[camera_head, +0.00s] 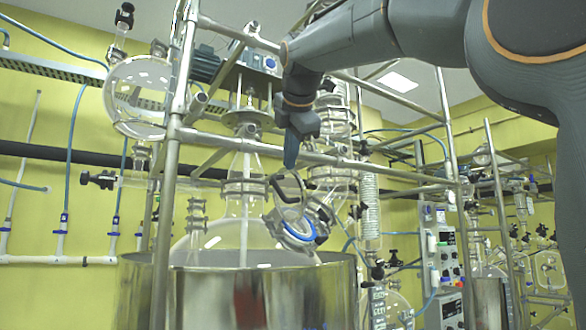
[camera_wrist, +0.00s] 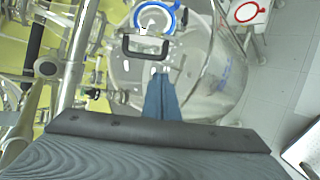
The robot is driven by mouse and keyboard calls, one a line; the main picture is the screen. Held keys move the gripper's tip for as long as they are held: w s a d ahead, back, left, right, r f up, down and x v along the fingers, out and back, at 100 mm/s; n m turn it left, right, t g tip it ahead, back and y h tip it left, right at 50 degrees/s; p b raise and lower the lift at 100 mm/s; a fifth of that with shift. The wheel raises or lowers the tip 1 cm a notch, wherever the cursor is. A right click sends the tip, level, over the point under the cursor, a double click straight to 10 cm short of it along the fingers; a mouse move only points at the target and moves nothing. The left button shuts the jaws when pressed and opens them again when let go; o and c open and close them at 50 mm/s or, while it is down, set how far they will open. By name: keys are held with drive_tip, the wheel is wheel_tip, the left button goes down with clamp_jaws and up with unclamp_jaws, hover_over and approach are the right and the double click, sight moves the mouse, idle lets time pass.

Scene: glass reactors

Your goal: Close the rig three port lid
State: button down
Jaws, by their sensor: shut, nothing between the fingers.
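The port on the glass reactor (camera_head: 205,240) has a blue ring (camera_head: 298,232), which also shows in the wrist view (camera_wrist: 154,17). A clear lid with a black loop handle (camera_head: 287,187) stands tilted up above the ring, apart from it on its upper side. In the wrist view the handle (camera_wrist: 125,46) lies between the ring and my fingertips. My gripper (camera_head: 291,160) points down with its blue fingers together and empty, just above the handle in the head view. The wrist view shows the shut fingertips (camera_wrist: 158,74) just short of the handle; I cannot tell whether they touch.
A shiny metal vessel (camera_head: 262,297) surrounds the reactor's lower part. Metal frame bars (camera_head: 165,220) stand left of it and cross behind my gripper. A control box (camera_head: 444,262) and another rig (camera_head: 500,230) stand at the right. Open floor (camera_wrist: 275,95) shows in the wrist view.

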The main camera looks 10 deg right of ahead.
sight(298, 181)
drive_tip(key=w+d+f+p, duration=0.1)
drive_tip(key=w, duration=0.1)
drive_tip(key=w+d+f+p, duration=0.1)
drive_tip(key=w, duration=0.2)
drive_tip(key=w+d+f+p, duration=0.1)
drive_tip(key=w+f, duration=0.1)
drive_tip(key=w, duration=0.1)
drive_tip(key=shift+w+d+f, duration=0.1)
drive_tip(key=shift+d, duration=0.25)
drive_tip(key=shift+w+d, duration=0.2)
drive_tip(key=shift+d, duration=0.25)
